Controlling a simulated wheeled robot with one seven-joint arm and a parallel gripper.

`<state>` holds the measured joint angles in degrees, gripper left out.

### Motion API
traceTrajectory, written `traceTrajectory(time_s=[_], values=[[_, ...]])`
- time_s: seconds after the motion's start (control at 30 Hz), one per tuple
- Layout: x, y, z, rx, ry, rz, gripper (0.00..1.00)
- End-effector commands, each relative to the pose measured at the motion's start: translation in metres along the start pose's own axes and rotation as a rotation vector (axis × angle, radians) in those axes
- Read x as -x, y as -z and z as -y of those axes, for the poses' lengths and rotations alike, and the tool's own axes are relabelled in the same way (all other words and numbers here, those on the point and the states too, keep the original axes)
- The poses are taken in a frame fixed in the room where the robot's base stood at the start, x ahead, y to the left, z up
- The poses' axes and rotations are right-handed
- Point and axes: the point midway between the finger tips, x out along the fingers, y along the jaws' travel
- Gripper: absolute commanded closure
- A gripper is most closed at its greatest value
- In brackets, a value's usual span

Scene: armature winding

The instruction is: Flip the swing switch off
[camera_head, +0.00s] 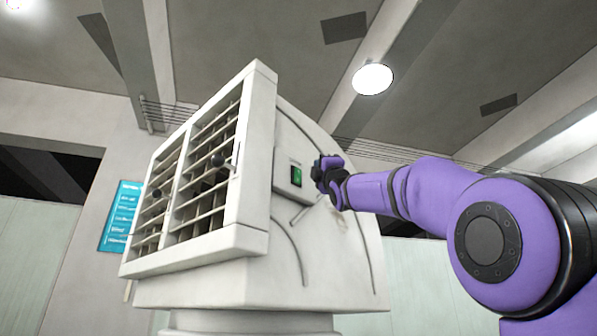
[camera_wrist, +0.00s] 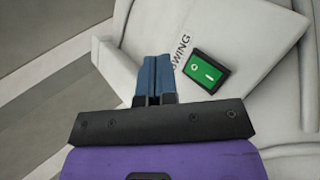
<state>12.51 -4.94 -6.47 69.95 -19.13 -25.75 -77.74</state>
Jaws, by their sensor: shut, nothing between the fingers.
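The swing switch (camera_head: 296,176) is a green rocker in a dark frame on a pale box on the side of a large white louvred unit. In the wrist view the green switch (camera_wrist: 204,70) lies just right of my fingertips, with the word SWING printed beside it. My gripper (camera_head: 318,172) is to the right of the switch box in the head view. In the wrist view my gripper (camera_wrist: 153,62) has its two blue fingers together, with nothing between them.
The white unit (camera_head: 258,78) has a louvred front with dark knobs (camera_head: 218,160). The switch box (camera_head: 284,150) juts out from its curved side. A blue sign (camera_head: 121,215) hangs on a pillar at the left. Open room lies right of the unit, below my arm.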

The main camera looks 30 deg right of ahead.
Motion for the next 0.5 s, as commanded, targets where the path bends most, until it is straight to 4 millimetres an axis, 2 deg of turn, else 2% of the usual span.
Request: traceTrajectory(time_s=[0.2,0.5], values=[[-0.018,0.013,0.013,-0.002,0.000,-0.001,1.00],[-0.029,0.021,0.021,-0.001,0.000,0.000,1.00]])
